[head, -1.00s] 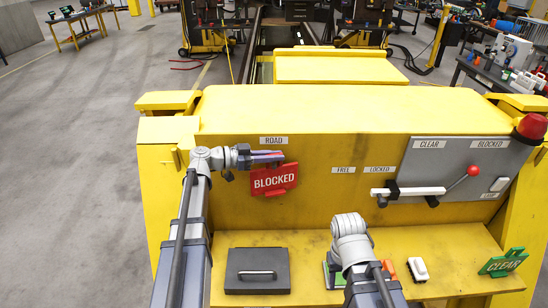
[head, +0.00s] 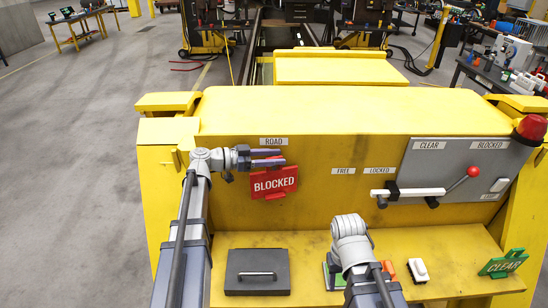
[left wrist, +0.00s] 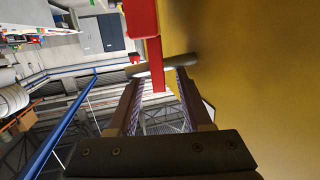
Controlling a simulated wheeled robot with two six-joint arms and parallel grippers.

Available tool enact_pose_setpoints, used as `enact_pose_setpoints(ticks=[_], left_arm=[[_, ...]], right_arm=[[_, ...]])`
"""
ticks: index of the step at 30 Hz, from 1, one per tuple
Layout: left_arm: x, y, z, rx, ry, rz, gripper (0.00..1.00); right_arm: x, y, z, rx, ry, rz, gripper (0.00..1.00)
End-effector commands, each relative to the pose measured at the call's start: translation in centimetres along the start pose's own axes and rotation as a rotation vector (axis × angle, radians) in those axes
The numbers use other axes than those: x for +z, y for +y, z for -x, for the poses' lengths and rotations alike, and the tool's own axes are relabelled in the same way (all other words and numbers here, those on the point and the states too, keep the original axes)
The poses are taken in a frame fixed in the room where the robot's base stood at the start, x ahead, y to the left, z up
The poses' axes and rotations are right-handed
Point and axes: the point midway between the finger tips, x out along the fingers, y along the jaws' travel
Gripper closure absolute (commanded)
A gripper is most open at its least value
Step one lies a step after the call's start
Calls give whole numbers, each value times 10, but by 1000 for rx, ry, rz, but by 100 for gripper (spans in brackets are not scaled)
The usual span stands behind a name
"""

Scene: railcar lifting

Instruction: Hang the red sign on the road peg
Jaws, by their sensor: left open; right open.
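The red BLOCKED sign (head: 274,182) is upright against the yellow panel, just below the ROAD label (head: 273,141). My left gripper (head: 283,157) is open at the sign's top, its fingers apart. In the left wrist view the red sign (left wrist: 154,48) passes between the open fingers (left wrist: 160,75), with a gap on each side. There a short round road peg (left wrist: 180,62) sticks out from the yellow panel and crosses the sign's red strip. The head view hides the peg behind the gripper. My right arm reaches over the lower ledge; its gripper is hidden.
A green CLEAR sign (head: 503,263) stands at the ledge's right end. A dark plate with a handle (head: 257,272) lies on the left. A white switch (head: 418,270) sits near my right arm. A lever with a red knob (head: 474,171) is on the grey panel.

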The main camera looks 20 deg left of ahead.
Motion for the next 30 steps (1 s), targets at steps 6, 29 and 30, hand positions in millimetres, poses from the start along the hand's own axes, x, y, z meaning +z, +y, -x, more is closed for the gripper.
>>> enact_pose_setpoints(ticks=[6,29,30], left_arm=[[-1,0,26,-4,0,1,50],[0,0,78,0,1,0,50],[0,0,78,0,1,0,50]], right_arm=[[0,0,5,0,0,-1,50],[1,1,11,0,0,-3,50],[1,1,11,0,0,-3,50]])
